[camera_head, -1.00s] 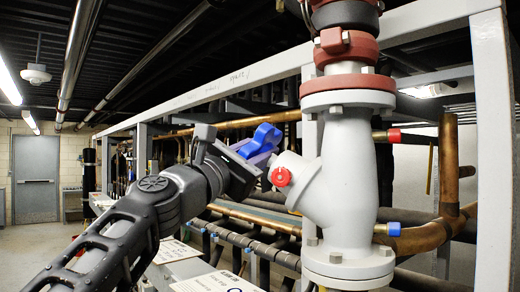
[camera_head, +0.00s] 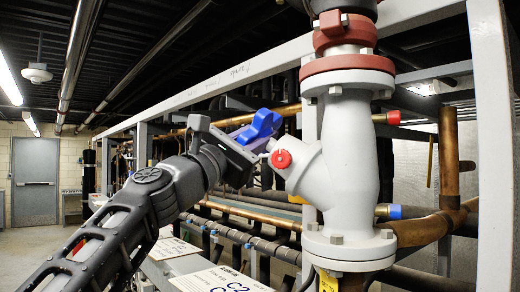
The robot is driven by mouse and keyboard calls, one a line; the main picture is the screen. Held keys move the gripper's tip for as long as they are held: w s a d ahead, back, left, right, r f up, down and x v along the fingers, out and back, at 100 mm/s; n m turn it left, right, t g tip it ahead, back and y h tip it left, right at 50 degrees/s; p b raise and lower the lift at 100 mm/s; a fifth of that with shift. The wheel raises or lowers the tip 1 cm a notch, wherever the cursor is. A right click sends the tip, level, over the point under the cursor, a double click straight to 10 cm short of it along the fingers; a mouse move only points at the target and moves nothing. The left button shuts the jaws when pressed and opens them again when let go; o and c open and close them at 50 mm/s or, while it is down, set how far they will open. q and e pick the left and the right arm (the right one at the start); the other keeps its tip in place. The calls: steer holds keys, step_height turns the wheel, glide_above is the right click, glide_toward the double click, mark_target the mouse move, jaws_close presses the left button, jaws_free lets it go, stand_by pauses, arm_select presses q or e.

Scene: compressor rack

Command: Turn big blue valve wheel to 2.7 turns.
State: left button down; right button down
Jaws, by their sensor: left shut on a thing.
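The big blue valve wheel (camera_head: 262,126) sits at the end of the angled branch of a large grey valve body (camera_head: 345,160). My left gripper (camera_head: 248,140) is at the wheel, shut on it, and its dark jaws hide the wheel's lower left part. A lobe of the wheel shows above and to the right of the jaws. A red round cap (camera_head: 281,158) sits on the branch just right of the gripper. My right gripper is out of view.
A grey frame post (camera_head: 490,140) stands right of the valve, and a grey beam (camera_head: 230,82) runs behind it. Copper pipes (camera_head: 420,230) pass behind and below. White labels (camera_head: 215,278) lie below my left arm. Open floor is at the far left.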

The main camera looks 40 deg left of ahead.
arm_select(q)
steer(key=c, duration=1.6)
jaws_free()
steer(key=shift+o, duration=0.2)
steer(key=shift+s, duration=0.1)
steer(key=b+v, duration=0.3)
steer(key=v, duration=0.4)
steer(key=shift+s+f, duration=0.15)
steer(key=shift+s, duration=0.2)
